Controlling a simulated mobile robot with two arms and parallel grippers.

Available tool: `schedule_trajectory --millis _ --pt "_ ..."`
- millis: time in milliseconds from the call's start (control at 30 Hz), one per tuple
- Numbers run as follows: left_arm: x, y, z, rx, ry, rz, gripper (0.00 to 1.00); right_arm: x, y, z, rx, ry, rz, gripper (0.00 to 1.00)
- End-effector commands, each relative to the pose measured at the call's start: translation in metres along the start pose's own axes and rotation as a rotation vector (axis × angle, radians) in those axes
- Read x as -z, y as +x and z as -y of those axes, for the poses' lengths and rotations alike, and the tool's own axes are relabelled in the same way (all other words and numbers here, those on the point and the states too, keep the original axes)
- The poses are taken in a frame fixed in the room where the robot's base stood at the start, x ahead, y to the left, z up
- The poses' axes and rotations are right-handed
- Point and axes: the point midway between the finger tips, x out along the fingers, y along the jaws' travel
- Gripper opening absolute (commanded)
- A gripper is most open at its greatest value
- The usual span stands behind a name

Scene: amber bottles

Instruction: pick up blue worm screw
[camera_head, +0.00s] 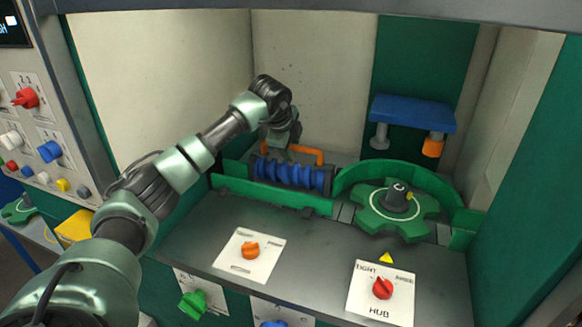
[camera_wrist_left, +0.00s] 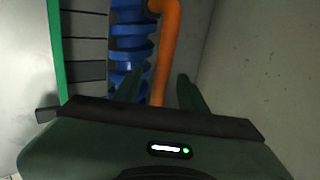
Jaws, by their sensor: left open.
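The blue worm screw (camera_head: 290,174) lies lengthwise in a slot behind a low green wall, at the back of the grey worktop. It also shows in the left wrist view (camera_wrist_left: 130,45), running up from the gripper at the upper middle. My left gripper (camera_head: 284,148) is open, above and just behind the screw in the head view. In the left wrist view its two fingers (camera_wrist_left: 160,85) point toward the screw and an orange pipe (camera_wrist_left: 165,50). The left finger overlaps the screw in the picture; I cannot tell whether they touch. My right gripper is not in view.
The orange pipe runs close behind the screw. A green star wheel (camera_head: 365,217) with a dark knob stands to the right, inside a curved green wall (camera_head: 408,171). A blue shelf (camera_head: 412,112) hangs at the back right. Labelled plates with an orange knob (camera_head: 250,250) and a red knob (camera_head: 382,288) sit in front.

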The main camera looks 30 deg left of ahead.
Motion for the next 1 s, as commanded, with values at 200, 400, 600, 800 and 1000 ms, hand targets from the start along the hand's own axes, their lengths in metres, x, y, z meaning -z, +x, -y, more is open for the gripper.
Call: schedule_trajectory --millis 200,400,600,800,1000 --pt "0.0002 0.0059 -0.0008 0.000 0.001 -0.001 0.42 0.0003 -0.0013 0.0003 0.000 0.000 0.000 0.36" --pt "0.0003 0.0055 -0.0007 0.000 0.001 -0.001 0.05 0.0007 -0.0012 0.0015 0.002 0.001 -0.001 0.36" --pt "0.0002 0.0054 -0.0008 0.000 0.001 -0.001 0.00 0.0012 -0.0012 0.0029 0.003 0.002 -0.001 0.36" --pt "0.0002 0.0053 -0.0008 0.000 0.001 -0.001 0.00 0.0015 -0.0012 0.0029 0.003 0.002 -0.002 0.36" --pt "0.0002 0.0053 -0.0008 0.000 0.001 -0.001 0.00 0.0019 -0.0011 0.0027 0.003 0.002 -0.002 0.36"
